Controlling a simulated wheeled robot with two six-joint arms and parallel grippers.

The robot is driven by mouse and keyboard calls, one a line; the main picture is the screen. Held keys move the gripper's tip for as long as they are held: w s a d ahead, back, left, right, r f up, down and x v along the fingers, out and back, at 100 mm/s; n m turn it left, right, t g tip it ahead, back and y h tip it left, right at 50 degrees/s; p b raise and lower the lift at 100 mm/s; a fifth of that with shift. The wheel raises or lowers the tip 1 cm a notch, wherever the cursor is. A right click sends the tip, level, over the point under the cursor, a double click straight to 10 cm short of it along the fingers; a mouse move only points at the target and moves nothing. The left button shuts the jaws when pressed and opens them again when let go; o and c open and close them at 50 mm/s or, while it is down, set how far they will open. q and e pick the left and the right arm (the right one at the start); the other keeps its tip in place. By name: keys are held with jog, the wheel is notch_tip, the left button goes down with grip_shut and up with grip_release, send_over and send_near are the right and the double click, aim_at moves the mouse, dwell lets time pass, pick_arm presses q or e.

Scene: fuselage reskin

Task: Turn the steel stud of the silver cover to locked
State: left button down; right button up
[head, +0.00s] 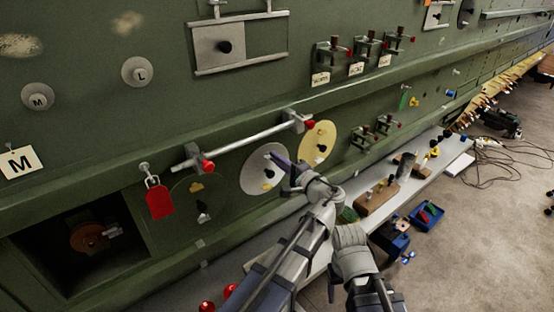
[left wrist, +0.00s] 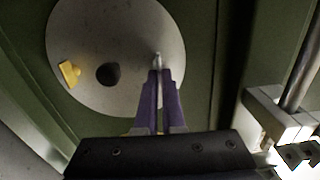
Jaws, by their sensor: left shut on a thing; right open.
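The silver cover (head: 254,178) is a round disc on the green fuselage wall, below the steel rail. In the left wrist view the silver cover (left wrist: 85,35) fills the upper middle, with a black knob (left wrist: 107,74) and a yellow tab (left wrist: 69,73) on it. The steel stud (left wrist: 157,60) shows as a small bright tip near the disc's right side. My left gripper (left wrist: 158,72) has its purple fingers shut on the stud. In the head view the left gripper (head: 279,156) reaches the cover's upper right edge. The right gripper's fingers do not show. The stud's lock marking is not readable.
A yellow disc (head: 318,140) sits right of the silver cover. A steel rail (head: 250,138) with red-ended clamps runs just above. A red tag (head: 159,199) hangs at left beside a dark opening (head: 75,245). A bench (head: 425,160) with tools and a blue bin (head: 427,214) are at right.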

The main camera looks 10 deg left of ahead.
dwell(0.3)
pick_arm(q)
jog(key=c, duration=1)
grip_release()
jog(key=shift+s, duration=0.1)
